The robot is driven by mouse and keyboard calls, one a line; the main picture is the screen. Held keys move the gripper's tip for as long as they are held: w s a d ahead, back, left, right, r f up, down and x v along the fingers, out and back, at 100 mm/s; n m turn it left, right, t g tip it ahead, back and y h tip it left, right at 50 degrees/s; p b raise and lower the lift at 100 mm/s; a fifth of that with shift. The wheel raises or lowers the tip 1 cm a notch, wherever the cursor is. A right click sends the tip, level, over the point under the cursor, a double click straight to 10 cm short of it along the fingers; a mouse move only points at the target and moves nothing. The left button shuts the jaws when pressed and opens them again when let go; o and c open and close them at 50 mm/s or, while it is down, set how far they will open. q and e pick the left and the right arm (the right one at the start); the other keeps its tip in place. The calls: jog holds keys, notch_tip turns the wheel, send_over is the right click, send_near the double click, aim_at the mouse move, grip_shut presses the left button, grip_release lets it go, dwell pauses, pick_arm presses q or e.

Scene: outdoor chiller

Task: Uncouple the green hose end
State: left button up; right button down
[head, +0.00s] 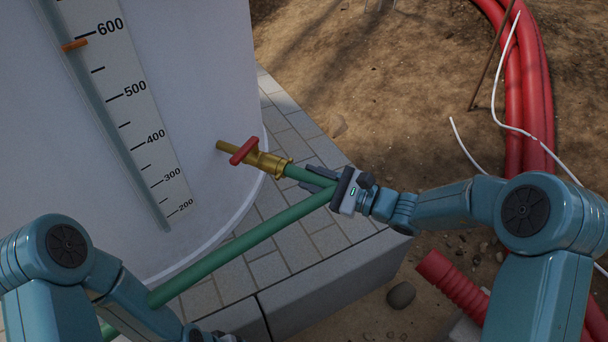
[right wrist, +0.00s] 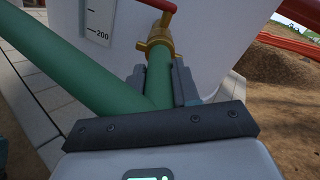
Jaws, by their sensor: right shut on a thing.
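The green hose (head: 245,241) runs from the lower left up to my right gripper, where it bends sharply back toward the tank. Its end meets a brass coupling (head: 270,163) on the tank's outlet, below a valve with a red handle (head: 244,151). My right gripper (head: 318,178) is shut on the green hose end just outside the coupling. In the right wrist view the hose end (right wrist: 160,78) lies between the fingers and reaches the brass coupling (right wrist: 158,40); they look joined. My left arm shows at lower left, but its fingertips are out of frame.
The white tank (head: 200,90) with a level scale stands on a paved plinth (head: 300,235). Red pipes (head: 525,90) and a thin white cable (head: 470,150) lie on bare soil at right. A red corrugated pipe (head: 450,283) and a stone (head: 401,295) lie in front.

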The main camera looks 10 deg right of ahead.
jog(key=shift+d, duration=0.15)
dwell(0.5)
jog(key=shift+s+d+r, duration=0.15)
jog(key=shift+s+d, duration=0.1)
jog(key=shift+d, duration=0.05)
jog(key=shift+s+d, duration=0.1)
jog(key=shift+d, duration=0.05)
jog(key=v, duration=0.4)
jog(key=shift+s+d, duration=0.25)
jog(key=shift+d, duration=0.1)
jog(key=c, duration=1.8)
grip_release()
grip_shut()
